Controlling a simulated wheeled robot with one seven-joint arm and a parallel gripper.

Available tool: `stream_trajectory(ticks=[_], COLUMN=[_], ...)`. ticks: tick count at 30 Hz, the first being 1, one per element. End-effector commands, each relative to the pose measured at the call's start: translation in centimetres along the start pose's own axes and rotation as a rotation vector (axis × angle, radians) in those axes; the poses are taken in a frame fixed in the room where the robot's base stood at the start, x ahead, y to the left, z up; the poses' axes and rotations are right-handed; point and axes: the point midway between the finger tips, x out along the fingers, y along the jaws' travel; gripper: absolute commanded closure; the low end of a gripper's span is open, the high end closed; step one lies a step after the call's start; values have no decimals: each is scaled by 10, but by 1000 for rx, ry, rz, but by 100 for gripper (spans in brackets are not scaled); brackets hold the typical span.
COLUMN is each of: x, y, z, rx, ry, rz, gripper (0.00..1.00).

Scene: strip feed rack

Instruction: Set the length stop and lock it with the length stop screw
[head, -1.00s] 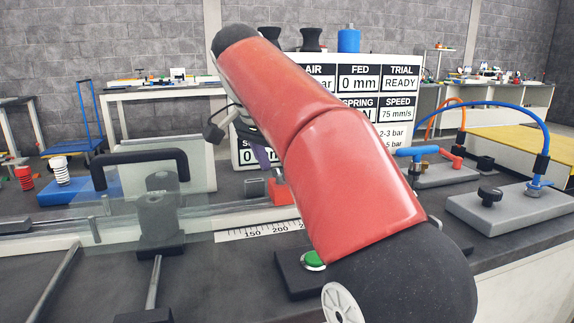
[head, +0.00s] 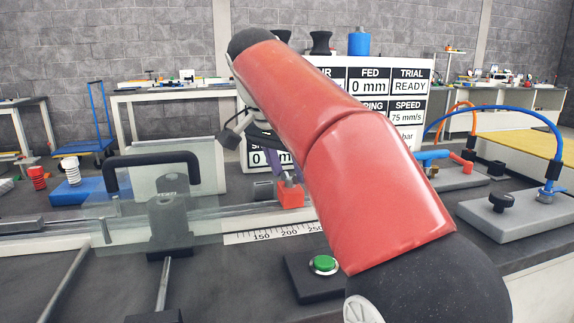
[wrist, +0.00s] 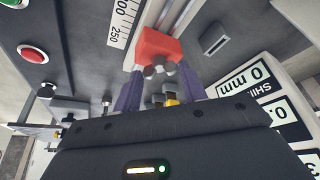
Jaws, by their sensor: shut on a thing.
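The length stop, a small red block (head: 290,196), sits on the rail behind the ruler strip, near the 200 mark. It also shows in the wrist view (wrist: 160,44). My gripper (wrist: 160,69) has its two purple fingers at either side of the block's near end, shut on it. Grey screw heads (wrist: 152,71) show between the fingertips at that end; I cannot tell which is the length stop screw. In the head view my red arm covers part of the gripper (head: 285,180).
The ruler (head: 275,232) runs along the rail. A green button (head: 323,264) stands in front; a red button (wrist: 33,54) shows beside it in the wrist view. A display board (head: 385,90) behind reads 0 mm and READY. A clear guard with a black handle (head: 150,158) stands left.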

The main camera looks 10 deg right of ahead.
Motion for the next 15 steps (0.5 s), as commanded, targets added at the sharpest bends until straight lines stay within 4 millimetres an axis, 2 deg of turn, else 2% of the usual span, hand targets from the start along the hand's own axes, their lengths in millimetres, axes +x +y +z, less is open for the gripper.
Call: stream_trajectory(ticks=[15], x=[-1], y=[5], z=[-2], rx=[-429], ry=[4], rz=[-182], gripper=[81])
